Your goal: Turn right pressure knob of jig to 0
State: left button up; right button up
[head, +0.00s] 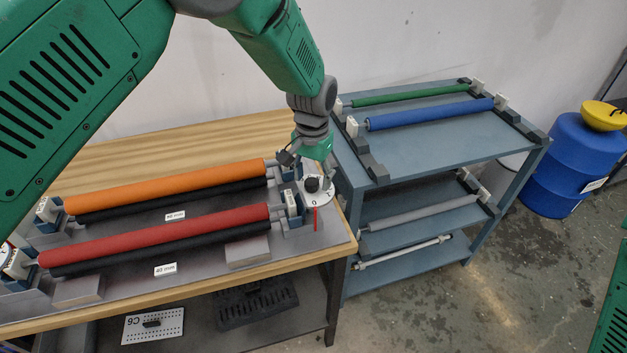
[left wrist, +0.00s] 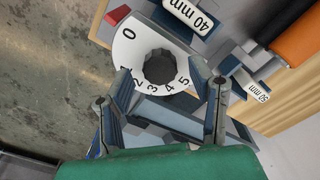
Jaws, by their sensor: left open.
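The right pressure knob is a black knob (head: 312,184) on a white dial (head: 322,193) at the right end of the jig (head: 236,252). In the left wrist view the knob (left wrist: 158,67) sits on the dial (left wrist: 133,50), numbered 0 to 5. The 0 lies beside a red marker (left wrist: 117,14), which also shows in the head view (head: 315,219). My left gripper (head: 320,178) is over the dial. In the left wrist view its open fingers (left wrist: 160,74) stand on either side of the knob; contact cannot be told. My right gripper is out of view.
An orange roller (head: 165,186) and a red roller (head: 155,236) lie on the jig, left of the dial. A blue-grey shelf rack (head: 430,148) with several rollers stands close on the right. A blue barrel (head: 565,165) stands beyond it.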

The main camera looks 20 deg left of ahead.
aim_at(313, 180)
pick_arm(q)
notch_tip(313, 180, up, 10)
jog(key=shift+r, duration=0.15)
jog(key=shift+w, duration=0.1)
